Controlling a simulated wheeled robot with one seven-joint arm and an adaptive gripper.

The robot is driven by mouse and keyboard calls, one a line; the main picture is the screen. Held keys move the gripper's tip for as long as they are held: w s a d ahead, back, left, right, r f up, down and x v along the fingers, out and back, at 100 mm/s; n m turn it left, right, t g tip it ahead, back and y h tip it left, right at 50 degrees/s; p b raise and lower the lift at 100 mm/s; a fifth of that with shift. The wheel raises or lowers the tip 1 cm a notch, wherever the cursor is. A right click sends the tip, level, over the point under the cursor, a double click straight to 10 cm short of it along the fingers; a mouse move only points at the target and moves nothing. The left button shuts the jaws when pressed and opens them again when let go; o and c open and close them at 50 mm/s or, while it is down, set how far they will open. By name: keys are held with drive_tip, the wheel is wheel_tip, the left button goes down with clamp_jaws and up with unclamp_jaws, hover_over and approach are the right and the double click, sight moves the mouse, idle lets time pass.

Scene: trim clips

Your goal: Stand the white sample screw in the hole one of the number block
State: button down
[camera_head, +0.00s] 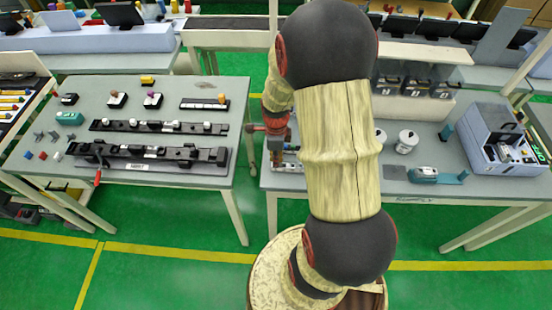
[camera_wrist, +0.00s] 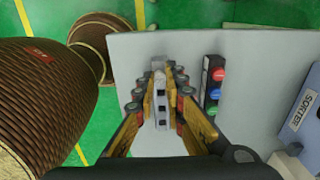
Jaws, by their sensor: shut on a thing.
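My gripper (camera_head: 276,148) is low over the left end of the right-hand table, partly behind my own arm in the head view. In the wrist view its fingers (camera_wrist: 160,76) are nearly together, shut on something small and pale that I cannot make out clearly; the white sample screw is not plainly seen. A pale narrow block with dark square marks (camera_wrist: 161,98) lies in line between the fingers and looks like the number block. Its numbers and holes cannot be read. I cannot tell whether the held thing touches the block.
A dark box with red, green and blue buttons (camera_wrist: 213,82) stands close right of the fingers. A grey-blue box marked SORTER (camera_wrist: 303,108) is farther right. White lidded tubs (camera_head: 406,143) stand on the right table. The left table (camera_head: 215,92) holds rails and small parts.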

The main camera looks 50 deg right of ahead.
idle(0.3)
drive_tip(key=c, duration=1.8)
unclamp_jaws()
drive_tip(key=shift+o, duration=0.2)
wheel_tip(320, 180, up, 12)
drive_tip(key=shift+f, duration=0.1)
